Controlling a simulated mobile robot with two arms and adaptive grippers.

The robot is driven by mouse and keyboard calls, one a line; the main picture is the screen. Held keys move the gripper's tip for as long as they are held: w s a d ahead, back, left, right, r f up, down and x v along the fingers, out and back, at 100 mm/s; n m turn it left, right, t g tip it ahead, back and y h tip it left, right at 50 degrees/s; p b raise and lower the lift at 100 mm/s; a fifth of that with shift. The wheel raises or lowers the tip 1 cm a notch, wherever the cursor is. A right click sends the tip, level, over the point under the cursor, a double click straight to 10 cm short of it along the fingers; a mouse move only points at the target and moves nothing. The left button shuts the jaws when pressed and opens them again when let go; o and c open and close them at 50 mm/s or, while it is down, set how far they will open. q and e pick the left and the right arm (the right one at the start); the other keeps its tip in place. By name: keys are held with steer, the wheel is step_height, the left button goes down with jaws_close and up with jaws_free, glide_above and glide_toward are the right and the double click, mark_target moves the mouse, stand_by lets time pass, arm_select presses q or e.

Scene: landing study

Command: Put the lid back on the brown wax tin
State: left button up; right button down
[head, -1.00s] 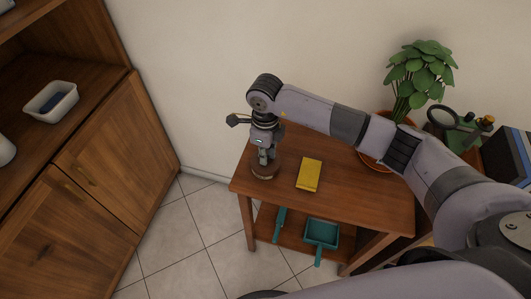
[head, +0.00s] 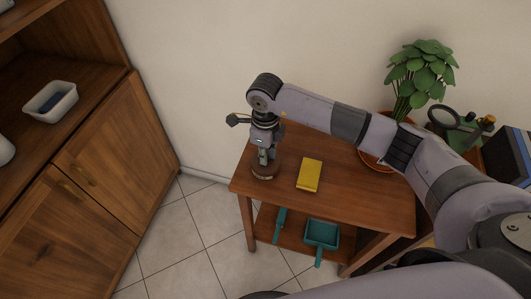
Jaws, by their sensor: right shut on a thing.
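The brown wax tin (head: 265,174) is a small round shape near the left end of the wooden side table. My right gripper (head: 263,160) points straight down over it, with its fingertips at the top of the brown shape. It is shut on the lid, which is mostly covered by the fingers. Lid and tin are too small and too alike in colour to tell whether they touch or a gap is left. My left gripper is not in view.
A yellow block-like thing (head: 310,175) lies right of the tin on the table (head: 350,205). A potted plant (head: 422,75) stands behind my right arm. A teal dustpan (head: 321,234) is on the lower shelf. A wooden cabinet (head: 95,185) stands at left.

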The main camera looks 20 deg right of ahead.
steer(key=shift+f+b, duration=0.2)
steer(key=shift+b, duration=0.25)
stand_by(0.8)
stand_by(0.3)
steer(key=c, duration=1.5)
jaws_free()
steer(key=o, duration=0.5)
steer(key=shift+r, duration=0.15)
steer(key=shift+r+p, duration=2.1)
steer(key=shift+r, duration=1.3)
steer(key=shift+c, duration=0.5)
